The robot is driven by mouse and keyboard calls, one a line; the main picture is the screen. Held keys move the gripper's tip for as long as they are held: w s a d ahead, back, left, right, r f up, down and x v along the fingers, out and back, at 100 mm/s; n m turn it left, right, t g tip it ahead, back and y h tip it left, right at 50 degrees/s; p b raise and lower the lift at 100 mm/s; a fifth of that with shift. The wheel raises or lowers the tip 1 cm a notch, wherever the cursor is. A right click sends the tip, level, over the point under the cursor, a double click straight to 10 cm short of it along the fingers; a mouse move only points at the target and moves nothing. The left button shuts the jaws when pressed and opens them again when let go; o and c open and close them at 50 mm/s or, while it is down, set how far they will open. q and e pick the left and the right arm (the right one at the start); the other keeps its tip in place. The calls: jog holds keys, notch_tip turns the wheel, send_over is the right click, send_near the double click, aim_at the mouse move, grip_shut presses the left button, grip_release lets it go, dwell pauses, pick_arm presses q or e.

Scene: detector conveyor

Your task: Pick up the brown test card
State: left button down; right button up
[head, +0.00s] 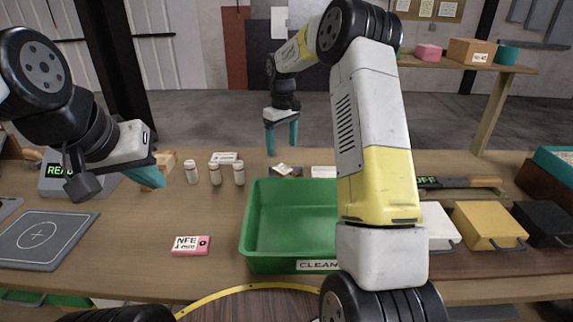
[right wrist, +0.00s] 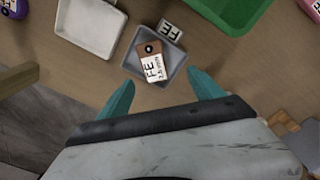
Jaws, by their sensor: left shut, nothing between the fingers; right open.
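The brown test card (right wrist: 150,48) has a white label reading "FE" and lies tilted in a small grey tray (right wrist: 178,78) in the right wrist view. In the head view the tray (head: 297,172) is at the back of the table, behind the green bin, and the card (head: 281,168) shows small in it. My right gripper (head: 282,138) is open above the tray, pointing down. In the right wrist view its teal fingers (right wrist: 160,85) are apart, with the tray and card ahead between their tips. My left gripper (head: 155,182) is shut and empty at the left, above the table.
A green bin (head: 247,225) labelled CLEAN stands mid-table. A pink card (head: 190,246) marked NFE lies to its left. Several white bottles (head: 214,173) stand behind. A white tray (right wrist: 68,38) is beside the grey one. A grey pad (head: 45,255) is at the far left.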

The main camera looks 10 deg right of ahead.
aim_at(285, 170)
jog(key=shift+w+d+f, duration=0.2)
jog(key=shift+w+f, duration=0.05)
jog(key=shift+f, duration=0.35)
jog(key=shift+w+d+f, duration=0.15)
jog(key=shift+w+f, duration=0.1)
jog(key=shift+f, duration=0.3)
jog(key=f, duration=0.7)
jog(key=shift+d+f, duration=0.3)
jog(key=shift+f, duration=0.1)
jog(key=shift+w, duration=0.1)
grip_shut()
notch_tip(285, 170, up, 8)
jog(key=n, duration=0.8)
jog(key=shift+n, duration=0.3)
jog(key=shift+f+n, duration=0.25)
jog(key=shift+n, duration=0.05)
notch_tip(285, 170, down, 10)
jog(key=shift+r, duration=0.25)
